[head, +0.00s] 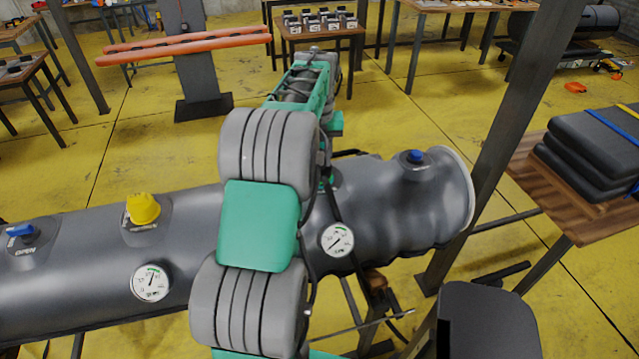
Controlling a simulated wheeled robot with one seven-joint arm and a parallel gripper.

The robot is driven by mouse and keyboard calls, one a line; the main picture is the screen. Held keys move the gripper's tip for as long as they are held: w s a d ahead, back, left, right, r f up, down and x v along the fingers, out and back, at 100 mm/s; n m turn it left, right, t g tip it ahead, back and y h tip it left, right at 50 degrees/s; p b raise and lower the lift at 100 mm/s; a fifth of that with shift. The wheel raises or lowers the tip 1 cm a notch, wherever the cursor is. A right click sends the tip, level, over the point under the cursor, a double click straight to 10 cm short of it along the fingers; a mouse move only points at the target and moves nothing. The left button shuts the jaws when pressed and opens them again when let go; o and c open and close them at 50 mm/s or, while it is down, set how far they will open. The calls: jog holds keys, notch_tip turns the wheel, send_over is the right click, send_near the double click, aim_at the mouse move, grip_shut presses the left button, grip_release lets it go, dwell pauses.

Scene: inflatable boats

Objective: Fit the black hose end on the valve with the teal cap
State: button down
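A grey inflated boat tube (390,215) lies across the view, wrinkled toward its right end. My grey and teal arm crosses in front of its middle and hides part of it. Just right of my arm, a valve patch (334,180) on the tube is partly hidden, with a small bit of teal beside it; I cannot tell whether that is the teal cap. Thin dark lines run near there and down the tube; I cannot make out the black hose end for sure. My gripper is hidden behind the arm or too unclear to see.
The tube also bears a yellow-capped valve (143,209), a blue valve (20,231) at left, a blue valve (414,156) at right, and gauges (151,283) (337,240). A dark post (487,160) stands right, before a wooden table (540,180) with black pads.

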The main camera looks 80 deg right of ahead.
jog(key=shift+d+f+m+b, duration=0.1)
jog(key=shift+d+m+b, duration=0.15)
jog(key=shift+b, duration=2.8)
jog(key=b, duration=0.2)
jog(key=shift+a+m+b, duration=0.15)
jog(key=shift+m+b, duration=0.1)
jog(key=shift+b, duration=0.05)
jog(key=shift+m+b, duration=0.5)
jog(key=shift+b, duration=0.35)
jog(key=shift+r+m, duration=0.2)
jog(key=shift+m, duration=0.7)
jog(key=c, duration=1)
grip_release()
jog(key=shift+a, duration=0.1)
